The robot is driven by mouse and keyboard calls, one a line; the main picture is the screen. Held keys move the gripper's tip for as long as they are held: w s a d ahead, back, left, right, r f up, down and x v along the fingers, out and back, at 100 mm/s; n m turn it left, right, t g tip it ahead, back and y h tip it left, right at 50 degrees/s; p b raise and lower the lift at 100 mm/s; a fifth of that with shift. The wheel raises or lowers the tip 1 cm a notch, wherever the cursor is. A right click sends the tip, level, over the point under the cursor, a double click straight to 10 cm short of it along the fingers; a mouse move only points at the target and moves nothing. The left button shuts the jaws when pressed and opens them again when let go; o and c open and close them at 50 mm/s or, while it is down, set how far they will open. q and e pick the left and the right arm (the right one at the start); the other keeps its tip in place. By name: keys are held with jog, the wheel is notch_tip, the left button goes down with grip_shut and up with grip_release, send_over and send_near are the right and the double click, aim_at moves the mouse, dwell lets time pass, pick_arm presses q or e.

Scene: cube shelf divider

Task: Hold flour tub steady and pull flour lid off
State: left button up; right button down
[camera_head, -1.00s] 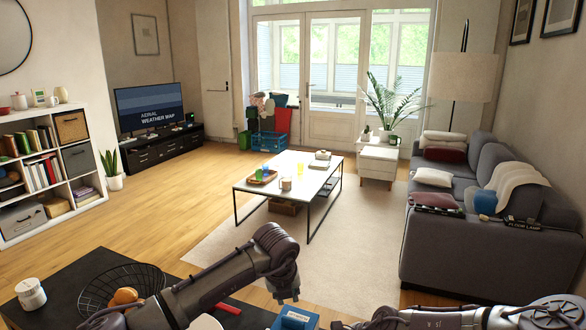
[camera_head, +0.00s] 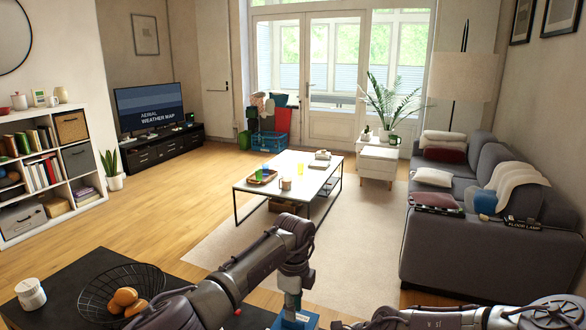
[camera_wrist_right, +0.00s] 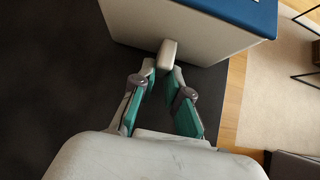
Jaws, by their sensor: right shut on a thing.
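The flour tub (camera_wrist_right: 190,28) is a pale box in the right wrist view, standing on the dark table. Its blue flour lid (camera_wrist_right: 262,17) sits on top; in the head view the blue lid (camera_head: 303,323) shows at the bottom edge. My right gripper (camera_wrist_right: 166,72) has its teal fingers shut on a small pale handle (camera_wrist_right: 169,50) on the tub's side. My left gripper (camera_head: 291,307) points down at the lid from above. Its fingertips are too small and dark to tell open from shut, or whether they touch the lid.
A black wire bowl (camera_head: 110,295) with orange-brown round things and a white jar (camera_head: 31,295) stand on the dark table (camera_head: 60,288) at the left. Beyond are a low white coffee table (camera_head: 300,172) and a grey sofa (camera_head: 470,255). The floor between is clear.

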pick_arm(q)
jog(key=shift+f, duration=1.9)
pick_arm(e)
jog(key=shift+w+r, duration=0.1)
pick_arm(q)
grip_shut()
jog(key=shift+r, duration=0.8)
jog(key=shift+r, duration=1.35)
pick_arm(e)
jog(key=c, duration=1.1)
grip_release()
